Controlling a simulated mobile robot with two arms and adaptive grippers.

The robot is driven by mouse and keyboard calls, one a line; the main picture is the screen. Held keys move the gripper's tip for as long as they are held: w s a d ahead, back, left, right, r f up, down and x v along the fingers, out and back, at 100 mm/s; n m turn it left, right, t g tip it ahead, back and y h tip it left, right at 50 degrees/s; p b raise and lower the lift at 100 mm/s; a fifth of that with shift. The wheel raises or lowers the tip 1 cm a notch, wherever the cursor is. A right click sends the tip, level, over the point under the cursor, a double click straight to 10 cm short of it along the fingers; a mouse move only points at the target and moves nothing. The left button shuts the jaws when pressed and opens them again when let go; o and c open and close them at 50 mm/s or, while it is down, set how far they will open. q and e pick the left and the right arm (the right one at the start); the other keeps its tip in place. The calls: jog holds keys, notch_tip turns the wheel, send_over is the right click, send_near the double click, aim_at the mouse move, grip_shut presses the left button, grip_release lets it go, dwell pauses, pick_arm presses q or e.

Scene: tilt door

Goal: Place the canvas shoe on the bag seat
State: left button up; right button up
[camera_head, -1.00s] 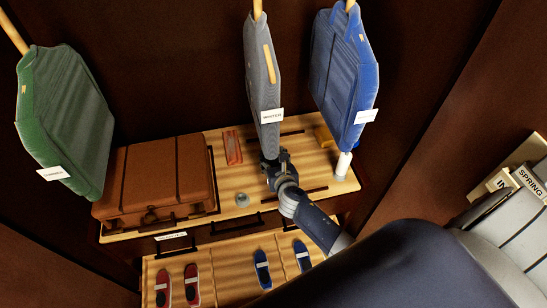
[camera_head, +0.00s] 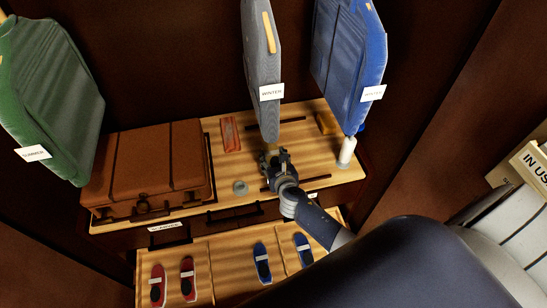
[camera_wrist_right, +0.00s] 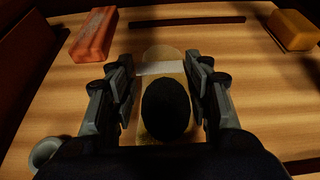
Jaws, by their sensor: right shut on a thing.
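My right gripper (camera_head: 274,157) is over the wooden shelf top, below the hanging grey bag. In the head view the gripper mostly hides the shoe. The shoe lies over bare shelf top (camera_head: 246,160) between two dark strips (camera_head: 312,183); I cannot tell whether it touches the wood. No place that I can read is labelled as the bag seat. My left gripper is not in view.
A yellow block (camera_head: 326,122) and white cylinder (camera_head: 346,152) stand right. Green (camera_head: 55,100), grey (camera_head: 262,70) and blue bags (camera_head: 345,65) hang above. Red and blue shoes (camera_head: 262,262) lie below.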

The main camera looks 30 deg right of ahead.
jog(key=shift+f+b, duration=0.3)
jog(key=shift+f, duration=0.15)
dwell(0.4)
jog(key=o, duration=1.2)
jog(key=shift+o, duration=0.2)
jog(key=shift+o, duration=1.4)
jog(key=shift+s, duration=0.1)
jog(key=v, duration=1.2)
jog(key=shift+a, duration=0.1)
